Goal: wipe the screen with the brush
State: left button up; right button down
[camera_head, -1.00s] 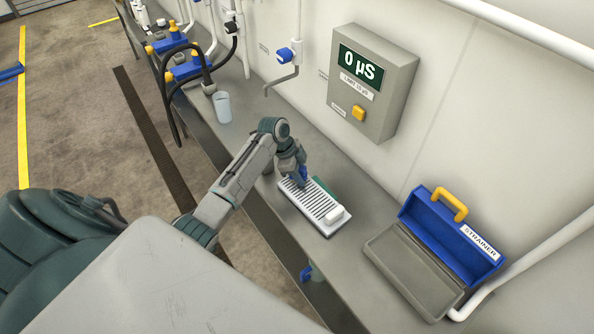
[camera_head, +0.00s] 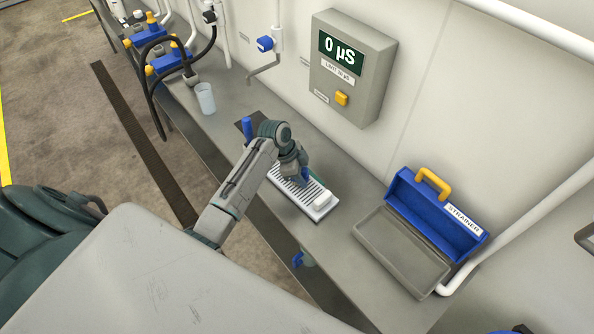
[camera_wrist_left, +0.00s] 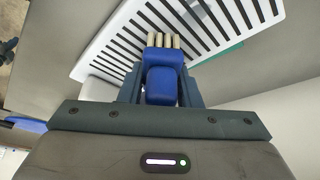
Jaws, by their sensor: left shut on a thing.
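A white plate with dark slots (camera_head: 321,212) lies on the grey bench. It also shows in the wrist view (camera_wrist_left: 93,62). My left gripper (camera_head: 304,176) is over this plate, shut on the brush (camera_wrist_left: 162,82), which has a blue body and pale bristles. The bristles point at the slots; I cannot tell whether they touch. My arm hides part of the plate. A lit screen (camera_head: 341,50) reading "0 µS" sits on a grey wall box. My right gripper is not in view.
A white block (camera_head: 322,200) sits at the plate's right end. An open blue case labelled STRAINER (camera_head: 433,208) stands to the right. A blue upright handle (camera_head: 247,128) and a clear cup (camera_head: 205,98) are to the left. A tap spout (camera_head: 264,70) overhangs the bench.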

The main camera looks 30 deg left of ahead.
aim_at(306, 168)
pick_arm(q)
jog(key=shift+s+f, duration=0.1)
jog(key=shift+f, duration=0.05)
jog(key=shift+r, duration=0.45)
jog(key=shift+w+r, duration=0.2)
jog(key=shift+r, duration=2.45)
jog(key=shift+r, duration=1.5)
jog(key=shift+s, duration=0.1)
